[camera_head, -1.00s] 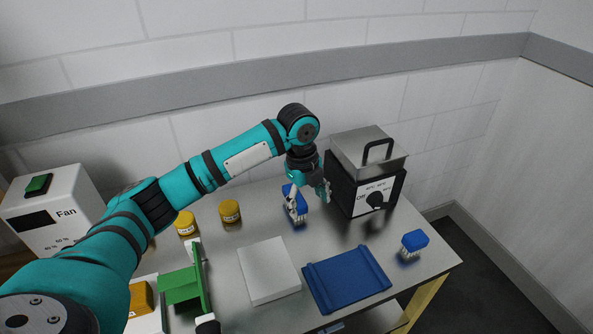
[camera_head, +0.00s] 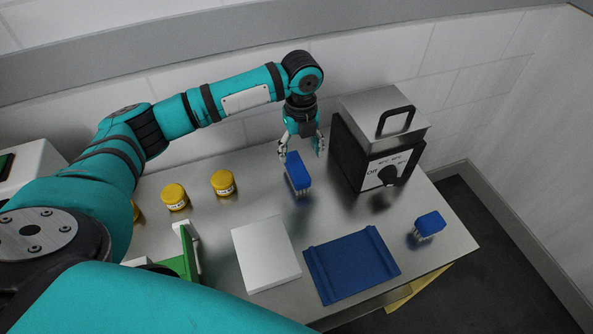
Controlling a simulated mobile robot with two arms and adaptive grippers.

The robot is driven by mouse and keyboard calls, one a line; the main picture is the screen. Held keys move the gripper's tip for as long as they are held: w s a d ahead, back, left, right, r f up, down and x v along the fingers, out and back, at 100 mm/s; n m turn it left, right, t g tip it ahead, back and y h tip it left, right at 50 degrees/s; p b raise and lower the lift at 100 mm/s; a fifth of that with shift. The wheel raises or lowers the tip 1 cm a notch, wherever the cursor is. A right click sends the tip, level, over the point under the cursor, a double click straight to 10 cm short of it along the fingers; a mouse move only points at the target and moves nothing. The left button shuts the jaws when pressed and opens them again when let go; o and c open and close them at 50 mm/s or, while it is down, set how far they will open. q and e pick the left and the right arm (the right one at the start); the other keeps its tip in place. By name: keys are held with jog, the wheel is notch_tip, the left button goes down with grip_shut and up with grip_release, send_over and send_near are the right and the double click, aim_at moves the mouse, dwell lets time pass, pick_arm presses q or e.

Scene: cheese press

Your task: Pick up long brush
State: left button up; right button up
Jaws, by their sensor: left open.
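Two blue-topped brushes with pale bristles stand on the metal table. The longer-looking brush (camera_head: 298,174) is near the back middle, just below my left gripper. The other brush (camera_head: 428,225) is at the right edge of the table. My left gripper (camera_head: 301,149) points down over the back end of the longer brush, with its fingers apart. One finger is close to the brush's left side and the other is to its right. I cannot tell whether either touches it. My right gripper is not in view.
A black and steel heater box (camera_head: 379,150) with a handle and knob stands right of my left gripper. A blue tray (camera_head: 352,265) and a white block (camera_head: 266,254) lie in front. Yellow jars (camera_head: 223,182) and a green part (camera_head: 188,252) are at left.

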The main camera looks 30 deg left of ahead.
aim_at(296, 166)
pick_arm(q)
notch_tip(296, 166, down, 2)
jog(key=shift+a+f, duration=0.25)
jog(key=shift+f, duration=1.15)
jog(key=shift+a+f, duration=0.2)
jog(key=shift+f, duration=1.15)
jog(key=c, duration=1.3)
jog(key=shift+r, duration=0.1)
